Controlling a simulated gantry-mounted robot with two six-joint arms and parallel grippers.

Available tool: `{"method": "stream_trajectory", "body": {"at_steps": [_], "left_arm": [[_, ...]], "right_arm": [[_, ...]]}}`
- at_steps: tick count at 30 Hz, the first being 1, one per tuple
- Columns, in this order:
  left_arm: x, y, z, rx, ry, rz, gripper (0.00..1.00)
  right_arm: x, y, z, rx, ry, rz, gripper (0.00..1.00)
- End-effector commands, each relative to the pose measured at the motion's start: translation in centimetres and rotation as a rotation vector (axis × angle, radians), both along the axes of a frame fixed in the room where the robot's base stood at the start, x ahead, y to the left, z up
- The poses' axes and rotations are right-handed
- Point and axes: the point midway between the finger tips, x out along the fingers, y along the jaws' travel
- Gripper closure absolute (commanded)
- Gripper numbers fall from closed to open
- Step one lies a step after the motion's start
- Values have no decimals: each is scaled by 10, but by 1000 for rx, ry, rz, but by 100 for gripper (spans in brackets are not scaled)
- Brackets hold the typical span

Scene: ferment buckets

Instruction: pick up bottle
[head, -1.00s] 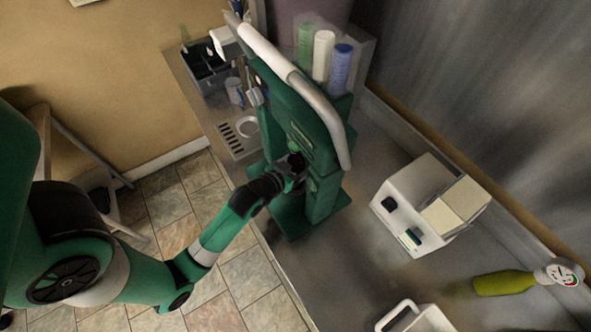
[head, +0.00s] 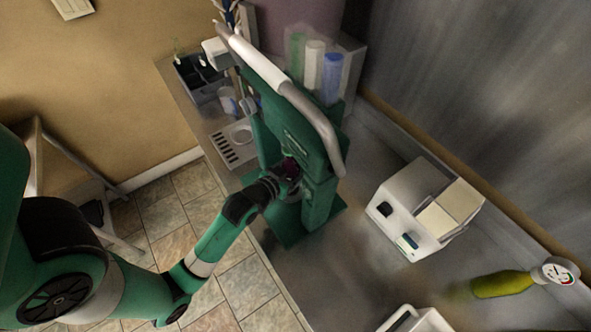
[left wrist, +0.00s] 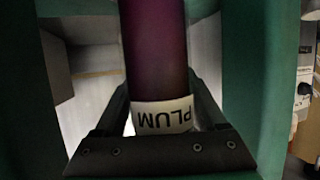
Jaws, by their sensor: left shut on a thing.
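A dark purple bottle (left wrist: 158,50) with a white label reading PLUM, upside down in the left wrist view, stands between my left gripper's fingers. My left gripper (left wrist: 165,112) is shut on it. In the head view my left gripper (head: 284,182) reaches into the green press-like machine (head: 300,130), and only a small dark purple part of the bottle (head: 291,168) shows there. The machine and gripper hide the rest of the bottle. A yellow-green bottle (head: 503,284) with a round white dial at its end is at the right. My right gripper is not in view.
The machine's long white handle (head: 300,100) rises above the gripper. Green frame parts stand on both sides of the bottle in the left wrist view. A white box (head: 415,215) stands to the right. Green, white and blue cylinders (head: 314,65) are behind. Bare metal bench lies between machine and box.

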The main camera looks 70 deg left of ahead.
Motion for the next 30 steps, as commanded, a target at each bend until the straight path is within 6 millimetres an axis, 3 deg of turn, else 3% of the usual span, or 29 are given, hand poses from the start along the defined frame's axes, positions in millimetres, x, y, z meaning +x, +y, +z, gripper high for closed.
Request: {"method": "stream_trajectory", "body": {"at_steps": [6,14,18,24,30], "left_arm": [[-1,-1,26,2,-6,-1,100],[-50,-31,20,1,2,-1,100],[-89,-56,18,-1,3,-3,100],[-131,-82,26,0,7,-5,100],[-148,-93,24,-1,3,-3,100]], "right_arm": [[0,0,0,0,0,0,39],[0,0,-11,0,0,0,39],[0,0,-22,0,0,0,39],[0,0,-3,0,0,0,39],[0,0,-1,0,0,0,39]]}}
